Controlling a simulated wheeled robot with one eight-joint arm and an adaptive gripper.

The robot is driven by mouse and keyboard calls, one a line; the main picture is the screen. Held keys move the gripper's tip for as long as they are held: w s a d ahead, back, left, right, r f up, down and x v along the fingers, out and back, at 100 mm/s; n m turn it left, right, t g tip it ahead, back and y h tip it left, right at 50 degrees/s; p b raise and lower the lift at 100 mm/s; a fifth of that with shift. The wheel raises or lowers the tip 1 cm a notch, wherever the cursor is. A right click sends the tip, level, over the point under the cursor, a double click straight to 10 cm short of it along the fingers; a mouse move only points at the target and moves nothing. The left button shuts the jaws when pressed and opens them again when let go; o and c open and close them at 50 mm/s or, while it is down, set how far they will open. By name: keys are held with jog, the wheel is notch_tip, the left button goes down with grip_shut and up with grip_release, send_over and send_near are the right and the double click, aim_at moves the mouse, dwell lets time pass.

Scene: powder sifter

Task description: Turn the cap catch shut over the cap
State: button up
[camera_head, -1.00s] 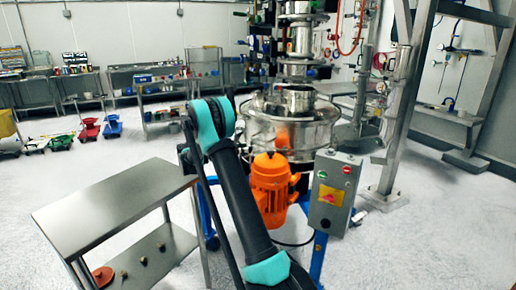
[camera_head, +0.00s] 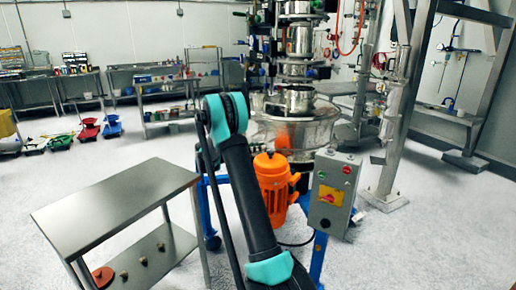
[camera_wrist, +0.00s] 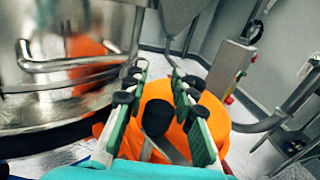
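My gripper (camera_wrist: 158,68) shows in the wrist view, with its two green-padded fingers apart and nothing clearly held between them. A round black part (camera_wrist: 157,117) shows between the fingers, in front of the orange motor (camera_wrist: 205,115); I cannot tell whether they touch. The steel sifter body (camera_wrist: 75,75) with a bent bar handle (camera_wrist: 75,64) is left of the gripper. In the head view the sifter (camera_head: 300,135) stands behind my arm, and my gripper is hidden there. I cannot make out the cap or its catch for certain in either view.
A grey control box (camera_head: 333,193) is right of the orange motor (camera_head: 272,178); it also shows in the wrist view (camera_wrist: 230,67). A steel table (camera_head: 115,205) stands at the left. A metal frame (camera_head: 400,110) is at the right. Open floor lies left of the sifter.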

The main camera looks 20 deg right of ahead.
grip_shut()
jog(key=shift+w+t, duration=0.1)
jog(key=shift+t, duration=0.2)
jog(key=n+t, duration=0.2)
jog(key=t, duration=0.1)
jog(key=w+n+t, duration=0.1)
jog(key=n+t, duration=0.1)
jog(key=t, duration=0.1)
jog(key=n+t, duration=0.2)
jog(key=t, duration=0.1)
jog(key=shift+w+y, duration=0.35)
jog(key=shift+y, duration=0.05)
jog(key=shift+w+a+n+t+y, duration=0.35)
jog(key=shift+n+t+y, duration=1.15)
jog(key=shift+t, duration=0.15)
jog(key=shift+w+a+n+t+y, duration=0.35)
jog(key=shift+w+n+t+y, duration=0.05)
jog(key=shift+n+t+y, duration=1.2)
jog(key=shift+w+a+n+t+y, duration=0.35)
jog(key=shift+n+t+y, duration=1.05)
jog(key=shift+t, duration=0.35)
jog(key=shift+o, duration=2.2)
grip_release()
